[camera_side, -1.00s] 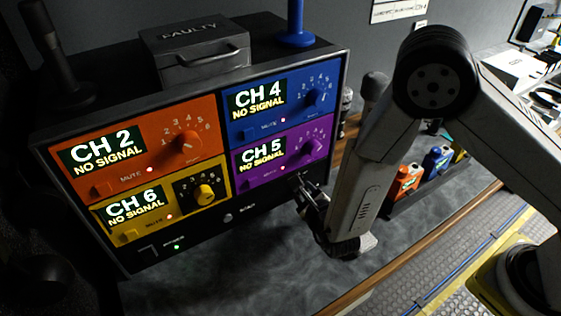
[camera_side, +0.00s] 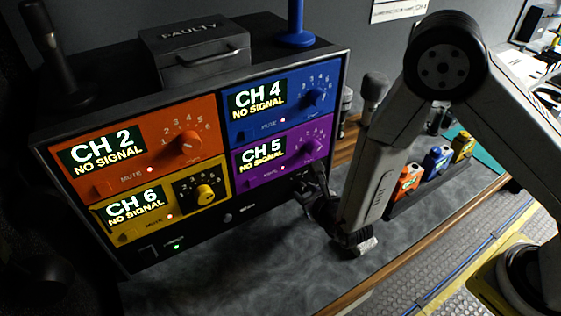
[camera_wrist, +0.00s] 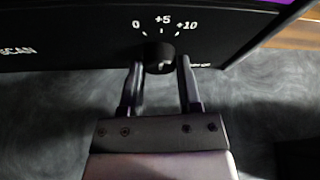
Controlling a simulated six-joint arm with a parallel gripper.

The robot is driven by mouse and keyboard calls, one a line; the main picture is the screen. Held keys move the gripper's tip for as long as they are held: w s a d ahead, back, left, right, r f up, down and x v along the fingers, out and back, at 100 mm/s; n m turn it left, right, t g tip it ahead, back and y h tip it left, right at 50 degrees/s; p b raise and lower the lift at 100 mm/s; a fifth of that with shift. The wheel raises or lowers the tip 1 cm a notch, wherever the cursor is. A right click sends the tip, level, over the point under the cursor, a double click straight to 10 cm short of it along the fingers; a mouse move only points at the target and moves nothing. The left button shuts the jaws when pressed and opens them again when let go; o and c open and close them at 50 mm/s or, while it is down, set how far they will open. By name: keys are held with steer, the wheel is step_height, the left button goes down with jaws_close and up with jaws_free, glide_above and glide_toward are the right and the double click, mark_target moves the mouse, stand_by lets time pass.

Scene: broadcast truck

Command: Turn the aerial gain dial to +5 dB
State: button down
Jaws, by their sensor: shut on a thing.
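The aerial gain dial (camera_wrist: 158,52) is a dark round knob on the console's black lower strip, under the marks 0, +5 and +10. In the wrist view my gripper (camera_wrist: 160,64) has one finger on each side of it and is shut on it. The +5 mark is straight above the knob. I cannot tell clearly where its pointer aims. In the side view my gripper (camera_side: 318,198) is at the lower right of the console, below the purple CH 5 panel, and it hides the dial.
The console (camera_side: 225,218) also has orange (camera_side: 195,113), blue (camera_side: 270,110), purple (camera_side: 300,155) and yellow (camera_side: 160,222) panels with other knobs. Small orange, blue and yellow bottles (camera_side: 437,160) stand in a tray at right. The grey bench in front is clear.

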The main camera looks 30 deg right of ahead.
steer(key=shift+c, duration=1.4)
jaws_free()
steer(key=shift+s+r, duration=0.1)
steer(key=shift+s, duration=0.05)
steer(key=shift+v, duration=3.75)
